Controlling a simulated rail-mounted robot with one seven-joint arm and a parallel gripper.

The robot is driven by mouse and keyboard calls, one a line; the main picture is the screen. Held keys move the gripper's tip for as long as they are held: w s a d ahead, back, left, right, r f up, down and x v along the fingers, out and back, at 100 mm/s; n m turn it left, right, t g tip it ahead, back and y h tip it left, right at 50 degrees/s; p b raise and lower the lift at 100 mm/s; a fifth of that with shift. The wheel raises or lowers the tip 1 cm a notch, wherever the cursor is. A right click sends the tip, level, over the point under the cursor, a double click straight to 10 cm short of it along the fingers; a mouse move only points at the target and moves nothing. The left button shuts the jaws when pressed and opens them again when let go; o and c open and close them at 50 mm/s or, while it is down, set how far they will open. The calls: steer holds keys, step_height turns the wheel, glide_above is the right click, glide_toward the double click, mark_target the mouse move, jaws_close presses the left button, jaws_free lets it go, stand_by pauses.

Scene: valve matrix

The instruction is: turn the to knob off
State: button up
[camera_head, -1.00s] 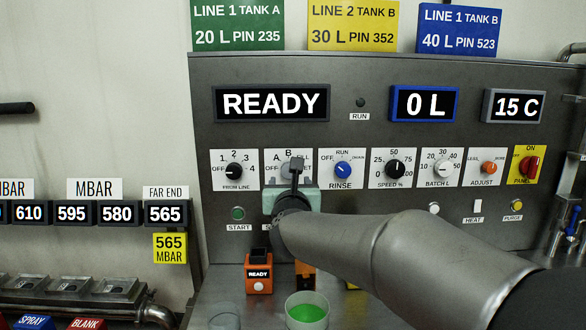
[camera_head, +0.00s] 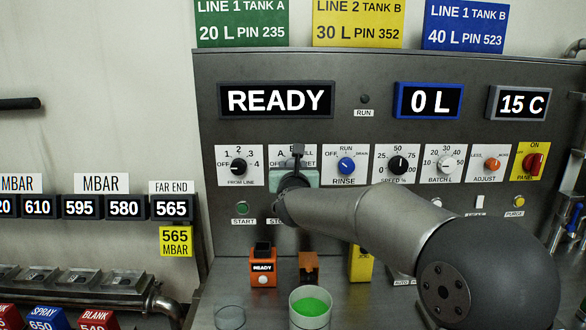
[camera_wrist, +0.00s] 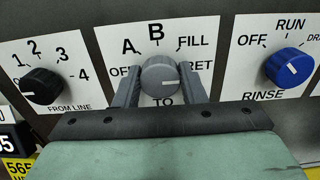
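The TO knob (camera_wrist: 161,78) is round and grey on a white label with OFF, A, B, FILL and RET in the wrist view. I cannot clearly tell which mark its pointer faces. My gripper (camera_wrist: 161,80) has one finger on the left and one on the right of this knob, with narrow gaps showing, so it looks open around it. In the head view my gripper (camera_head: 297,158) is in front of the TO label (camera_head: 310,154) and hides most of the knob.
The black FROM LINE knob (camera_wrist: 41,86) is close on the left and the blue RINSE knob (camera_wrist: 289,66) on the right. A READY display (camera_head: 276,100) is above. An orange device (camera_head: 263,266) and a cup of green liquid (camera_head: 311,306) stand below my arm.

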steer(key=shift+f+n+b, duration=0.1)
steer(key=shift+n+b, duration=0.2)
steer(key=n+p, duration=0.4)
steer(key=n, duration=3.1)
steer(key=shift+f, duration=0.1)
steer(key=shift+n, duration=0.3)
steer(key=o, duration=1)
